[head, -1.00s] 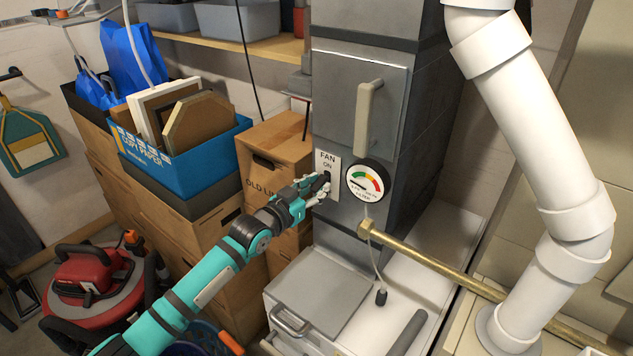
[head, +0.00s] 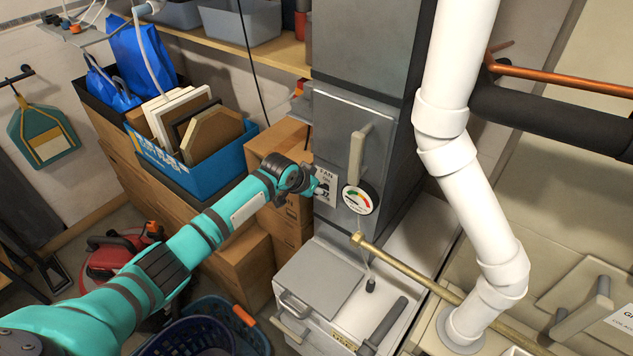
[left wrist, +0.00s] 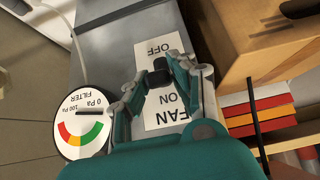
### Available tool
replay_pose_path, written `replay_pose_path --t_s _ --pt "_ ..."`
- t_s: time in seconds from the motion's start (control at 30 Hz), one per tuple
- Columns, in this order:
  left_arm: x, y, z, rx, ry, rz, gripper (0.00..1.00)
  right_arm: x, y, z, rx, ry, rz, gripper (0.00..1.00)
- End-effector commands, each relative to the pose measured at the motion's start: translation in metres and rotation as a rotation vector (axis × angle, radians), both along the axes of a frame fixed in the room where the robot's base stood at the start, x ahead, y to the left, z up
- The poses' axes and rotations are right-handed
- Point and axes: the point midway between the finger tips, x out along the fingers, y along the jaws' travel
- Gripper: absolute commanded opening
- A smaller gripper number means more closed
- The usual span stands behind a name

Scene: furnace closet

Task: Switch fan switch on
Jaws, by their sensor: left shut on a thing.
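The fan switch plate (left wrist: 160,122) is a white label reading FAN, ON and OFF on the grey furnace cabinet, upside down in the left wrist view. It also shows in the head view (head: 325,174), partly covered by my gripper. A black switch knob (left wrist: 159,74) stands out from the plate between the ON and OFF words, nearer OFF in the picture. My left gripper (left wrist: 157,80) has its fingers around this knob, shut on it. In the head view my left gripper (head: 314,186) is at the plate, and the knob is hidden there.
A round filter gauge (head: 357,199) sits just right of the plate, below a cabinet handle (head: 358,155). Cardboard boxes (head: 285,150) stand close on the left. A brass pipe (head: 400,268) and white duct (head: 470,190) are to the right.

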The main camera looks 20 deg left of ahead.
Motion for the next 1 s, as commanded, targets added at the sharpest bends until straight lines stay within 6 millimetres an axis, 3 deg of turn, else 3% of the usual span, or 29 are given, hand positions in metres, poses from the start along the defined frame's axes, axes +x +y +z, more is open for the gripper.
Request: replay_pose_path --t_s 0.3,0.9,0.93,1.0 --pt "0.0039 -0.0014 0.0066 0.046 0.128 0.001 0.00 0.0001 -0.0007 0.0143 -0.001 0.000 0.000 0.46" --pt "0.0042 -0.0014 0.0059 0.059 0.161 -0.001 0.00 0.0001 -0.0005 0.0158 -0.001 0.000 0.000 0.46" --pt "0.0041 -0.0014 0.0058 0.059 0.161 -0.001 0.27 0.0001 -0.0005 0.0158 -0.001 0.000 0.000 0.46" --pt "0.0042 -0.0014 0.0059 0.059 0.160 -0.001 0.37 0.0001 -0.0004 0.0158 -0.001 0.000 0.000 0.46"
